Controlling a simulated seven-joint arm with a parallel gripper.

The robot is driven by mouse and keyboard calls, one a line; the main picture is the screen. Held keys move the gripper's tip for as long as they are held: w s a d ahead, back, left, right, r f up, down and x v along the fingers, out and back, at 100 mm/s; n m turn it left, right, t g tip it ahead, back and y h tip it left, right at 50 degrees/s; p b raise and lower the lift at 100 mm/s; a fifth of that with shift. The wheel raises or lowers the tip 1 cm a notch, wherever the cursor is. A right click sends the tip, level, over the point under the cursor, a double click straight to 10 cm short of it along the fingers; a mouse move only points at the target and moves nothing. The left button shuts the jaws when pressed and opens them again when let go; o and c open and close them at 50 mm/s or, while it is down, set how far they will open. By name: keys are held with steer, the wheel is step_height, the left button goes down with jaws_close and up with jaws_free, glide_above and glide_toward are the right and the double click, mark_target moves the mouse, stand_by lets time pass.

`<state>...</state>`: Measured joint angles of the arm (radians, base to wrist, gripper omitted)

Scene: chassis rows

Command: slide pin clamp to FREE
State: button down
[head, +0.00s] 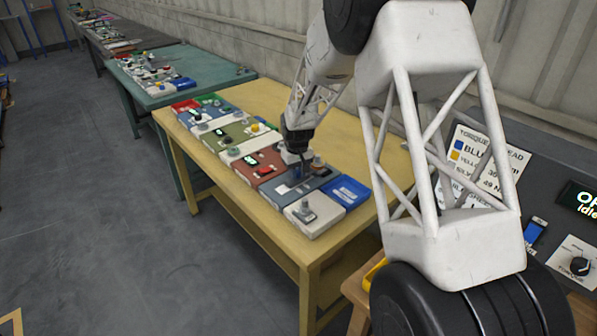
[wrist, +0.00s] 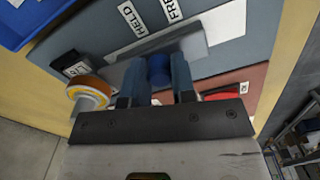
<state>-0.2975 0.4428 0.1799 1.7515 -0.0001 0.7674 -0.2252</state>
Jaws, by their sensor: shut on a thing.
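The pin clamp is a blue knob (wrist: 158,70) on a grey bar (wrist: 193,47) across a blue-grey panel (wrist: 231,52). The HELD label (wrist: 130,17) and the FREE label (wrist: 171,9) lie beyond the bar in the wrist view, HELD to the left. My gripper (wrist: 159,85) is shut on the blue knob, one finger on each side. The knob shows nearest the gap between the labels; its exact stop is hard to tell at this angle. In the head view my gripper (head: 299,160) is down at the blue-grey panel (head: 318,181), and the knob is not clear there.
An orange-and-white round part (wrist: 90,95) stands left of my fingers, and a red part (wrist: 222,95) lies right. A blue tray (head: 346,191) and a pale panel (head: 318,215) border the clamp panel. A red-brown panel (head: 246,160) adjoins it on the yellow table (head: 340,140).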

mark_target(291, 181)
steer(key=shift+s+a, duration=1.05)
steer(key=c, duration=0.9)
jaws_free()
steer(key=shift+c, duration=0.2)
step_height(291, 181, up, 8)
